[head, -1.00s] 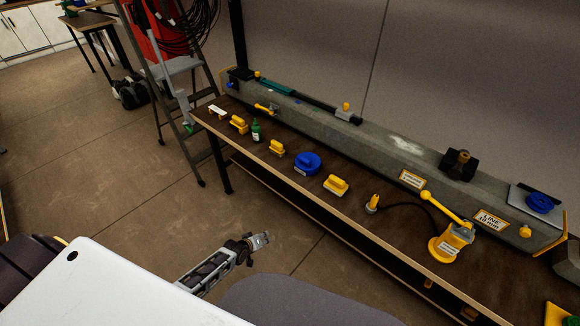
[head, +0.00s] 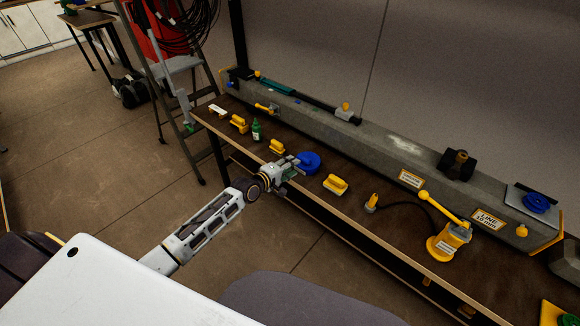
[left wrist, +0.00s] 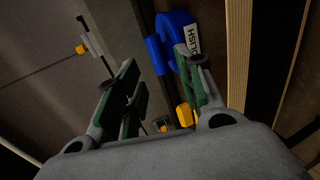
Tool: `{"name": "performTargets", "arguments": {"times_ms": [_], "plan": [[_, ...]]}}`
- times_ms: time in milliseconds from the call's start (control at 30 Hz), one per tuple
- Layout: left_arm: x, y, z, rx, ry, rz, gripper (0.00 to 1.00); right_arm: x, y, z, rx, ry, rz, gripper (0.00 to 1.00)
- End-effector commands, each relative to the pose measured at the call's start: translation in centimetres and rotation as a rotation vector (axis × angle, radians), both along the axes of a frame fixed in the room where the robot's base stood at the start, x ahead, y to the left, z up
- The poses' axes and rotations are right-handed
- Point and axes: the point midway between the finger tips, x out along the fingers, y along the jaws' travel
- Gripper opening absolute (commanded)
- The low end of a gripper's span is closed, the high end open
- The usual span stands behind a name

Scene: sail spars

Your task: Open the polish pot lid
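The polish pot is blue and round; it stands on the dark bench in the head view (head: 309,162). Its blue body shows in the left wrist view (left wrist: 200,28) with part of a white label, which ends in "ISH". My left gripper (head: 291,166) is at the pot's left side in the head view and hides part of it. In the left wrist view my left gripper (left wrist: 157,60) has its green-padded fingers apart. Some blue shows between the fingers, and the right finger overlaps the pot. I cannot tell whether they touch. My right gripper is not in view.
On the bench (head: 366,184), yellow blocks (head: 277,146) (head: 335,184) stand on either side of the pot. A green bottle (head: 256,130) is farther left. A yellow pump (head: 449,241) with a lever is at right. A long grey spar (head: 385,152) runs behind.

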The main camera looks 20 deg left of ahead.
Motion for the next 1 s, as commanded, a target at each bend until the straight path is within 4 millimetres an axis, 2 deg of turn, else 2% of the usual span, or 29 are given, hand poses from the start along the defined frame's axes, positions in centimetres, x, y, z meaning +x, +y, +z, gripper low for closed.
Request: {"name": "performTargets", "arguments": {"times_ms": [567, 833, 1000], "plan": [[0.3, -0.2, 0.2, -0.008, -0.003, 0.0, 0.38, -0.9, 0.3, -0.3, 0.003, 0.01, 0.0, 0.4], [1.5, -0.7, -0.3, -0.01, -0.004, -0.001, 0.38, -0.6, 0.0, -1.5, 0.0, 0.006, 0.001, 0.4], [2.6, -1.0, -0.8, -0.008, -0.003, 0.0, 0.38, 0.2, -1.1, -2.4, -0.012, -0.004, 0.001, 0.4]]}}
